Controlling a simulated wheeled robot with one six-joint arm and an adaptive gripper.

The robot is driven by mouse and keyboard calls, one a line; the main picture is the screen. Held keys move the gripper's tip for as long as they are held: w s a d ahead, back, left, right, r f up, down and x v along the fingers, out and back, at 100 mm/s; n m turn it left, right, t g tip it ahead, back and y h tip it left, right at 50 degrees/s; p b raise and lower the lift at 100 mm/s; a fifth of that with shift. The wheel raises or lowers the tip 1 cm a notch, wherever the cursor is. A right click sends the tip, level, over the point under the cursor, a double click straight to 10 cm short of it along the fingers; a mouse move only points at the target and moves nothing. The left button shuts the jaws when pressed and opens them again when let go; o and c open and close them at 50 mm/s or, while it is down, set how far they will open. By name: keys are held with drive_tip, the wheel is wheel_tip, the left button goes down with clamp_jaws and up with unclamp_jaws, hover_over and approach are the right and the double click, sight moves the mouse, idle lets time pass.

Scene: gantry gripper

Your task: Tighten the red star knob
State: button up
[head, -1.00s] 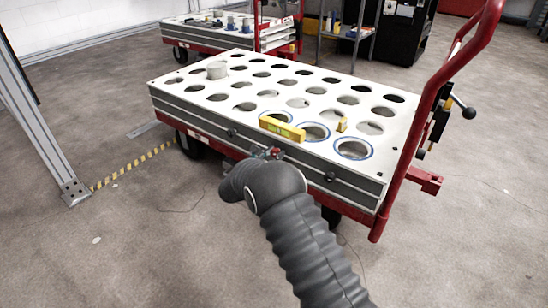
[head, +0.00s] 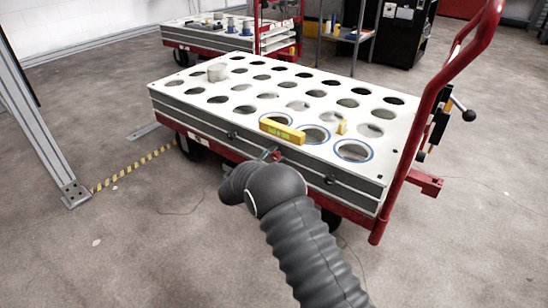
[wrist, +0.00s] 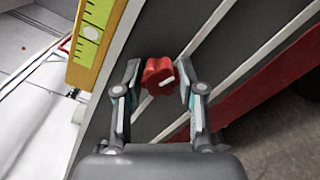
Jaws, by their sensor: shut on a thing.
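The red star knob (wrist: 158,76) sits on the dark side face of the cart, with a pale mark on its front. My gripper (wrist: 160,84) has one finger on each side of it and is shut on it. In the head view the knob (head: 276,155) is a small red spot at the cart's near long side. My gripper (head: 270,154) is there too, largely hidden behind my grey sleeved arm.
A yellow spirit level (head: 282,129) lies on the white cart top (head: 215,112) near the knob. A small yellow block (head: 341,127) and a grey cylinder (head: 216,72) are also on it. A red handle frame (head: 425,110) rises at the right. Floor in front is clear.

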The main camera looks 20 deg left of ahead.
drive_tip(key=m, duration=1.3)
drive_tip(key=shift+m, duration=0.4)
idle(0.3)
drive_tip(key=o, duration=1.1)
drive_tip(key=shift+o, duration=0.2)
drive_tip(key=shift+s+a, duration=0.1)
drive_tip(key=v, duration=1.1)
drive_tip(key=shift+s, duration=0.4)
drive_tip(key=shift+a, duration=0.1)
